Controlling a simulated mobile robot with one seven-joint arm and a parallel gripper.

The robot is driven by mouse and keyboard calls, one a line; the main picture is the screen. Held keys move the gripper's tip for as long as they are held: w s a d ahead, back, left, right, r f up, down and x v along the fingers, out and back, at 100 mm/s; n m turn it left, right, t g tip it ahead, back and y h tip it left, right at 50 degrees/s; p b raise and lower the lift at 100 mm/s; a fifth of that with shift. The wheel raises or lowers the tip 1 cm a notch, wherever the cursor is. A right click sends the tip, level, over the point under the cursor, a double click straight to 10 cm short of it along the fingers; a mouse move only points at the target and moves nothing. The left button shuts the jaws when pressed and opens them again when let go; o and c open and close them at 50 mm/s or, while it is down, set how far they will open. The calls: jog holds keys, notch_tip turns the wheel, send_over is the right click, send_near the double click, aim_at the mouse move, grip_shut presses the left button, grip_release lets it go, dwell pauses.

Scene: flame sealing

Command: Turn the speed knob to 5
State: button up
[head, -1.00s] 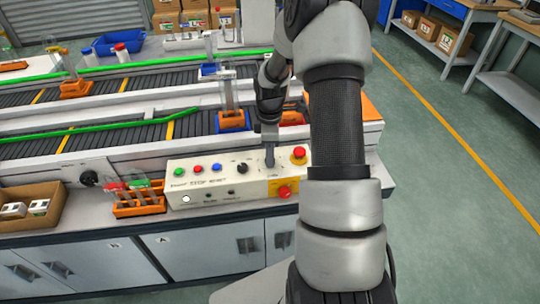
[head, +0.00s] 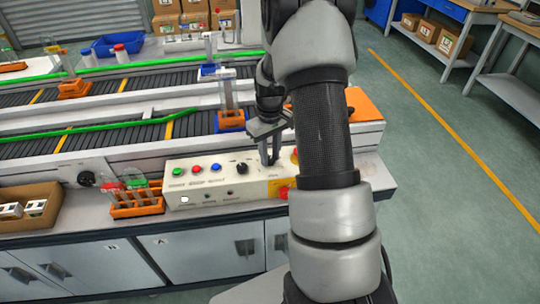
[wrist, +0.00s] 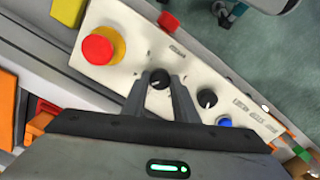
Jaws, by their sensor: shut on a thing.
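The cream control panel (head: 215,202) stands at the front of the bench. My gripper (wrist: 162,76) points down at it, its two fingers on either side of a small black knob (wrist: 159,79) and shut on it. In the head view my gripper (head: 269,160) hides this knob. A second black knob (wrist: 207,98) with a white pointer line is beside it, clear of the fingers; it also shows in the head view (head: 242,168). The labels are too small to read, so I cannot tell which is the speed knob or its setting.
A large red button (wrist: 98,49) on a yellow base is close to the held knob. Green, red and blue buttons (head: 215,168) line the panel's left. An orange tube rack (head: 137,207) stands left of the panel. Conveyors (head: 90,143) run behind.

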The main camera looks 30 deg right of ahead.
jog(key=m, duration=0.4)
jog(key=shift+m, duration=0.3)
jog(key=m, duration=0.3)
jog(key=shift+m, duration=0.4)
jog(key=m, duration=0.4)
jog(key=m+p, duration=0.1)
jog(key=m, duration=0.3)
jog(key=shift+m, duration=0.3)
jog(key=o, duration=1.1)
jog(key=shift+c, duration=0.2)
